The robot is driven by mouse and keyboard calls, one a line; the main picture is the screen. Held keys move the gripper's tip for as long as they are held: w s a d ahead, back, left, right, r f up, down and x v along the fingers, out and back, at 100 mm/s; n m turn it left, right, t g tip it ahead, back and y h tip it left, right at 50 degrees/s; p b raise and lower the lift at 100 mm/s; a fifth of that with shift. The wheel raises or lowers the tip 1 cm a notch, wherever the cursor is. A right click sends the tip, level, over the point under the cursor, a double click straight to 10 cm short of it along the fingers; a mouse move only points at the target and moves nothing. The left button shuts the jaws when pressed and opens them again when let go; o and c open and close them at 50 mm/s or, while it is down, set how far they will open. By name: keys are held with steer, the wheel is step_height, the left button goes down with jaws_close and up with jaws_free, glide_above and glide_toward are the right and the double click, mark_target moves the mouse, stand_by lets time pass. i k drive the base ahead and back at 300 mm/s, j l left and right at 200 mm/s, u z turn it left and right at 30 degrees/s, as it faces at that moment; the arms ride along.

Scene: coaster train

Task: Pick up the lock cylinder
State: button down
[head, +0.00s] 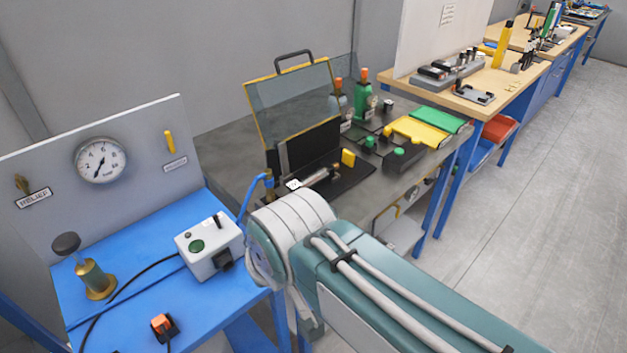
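A silver cylinder (316,178) with a white end lies on a black fixture (350,181) on the dark bench, just beyond my arm. It looks like the lock cylinder, but it is small here and I cannot be sure. Its near end is close to a blue hose. A clear guard (291,103) with a yellow frame stands raised behind it. My teal and white arm crosses the lower middle of the head view. My gripper does not show, so I cannot see whether it holds anything.
The blue bench (130,298) at left holds a grey control box (209,247), a brass valve (95,280) and an orange-topped part (164,326). A gauge (101,160) is on its panel. Floor at right is clear.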

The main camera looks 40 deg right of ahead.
mark_target(327, 170)
steer(key=k+l+z, duration=0.1)
steer(key=z, duration=1.75)
steer(key=i+l, duration=0.45)
steer(key=l, duration=0.15)
steer(key=i+l+u, duration=0.5)
steer(key=l+u, duration=0.35)
steer(key=i+j+u, duration=0.15)
steer(key=u, duration=0.2)
steer(key=i+u, duration=0.3)
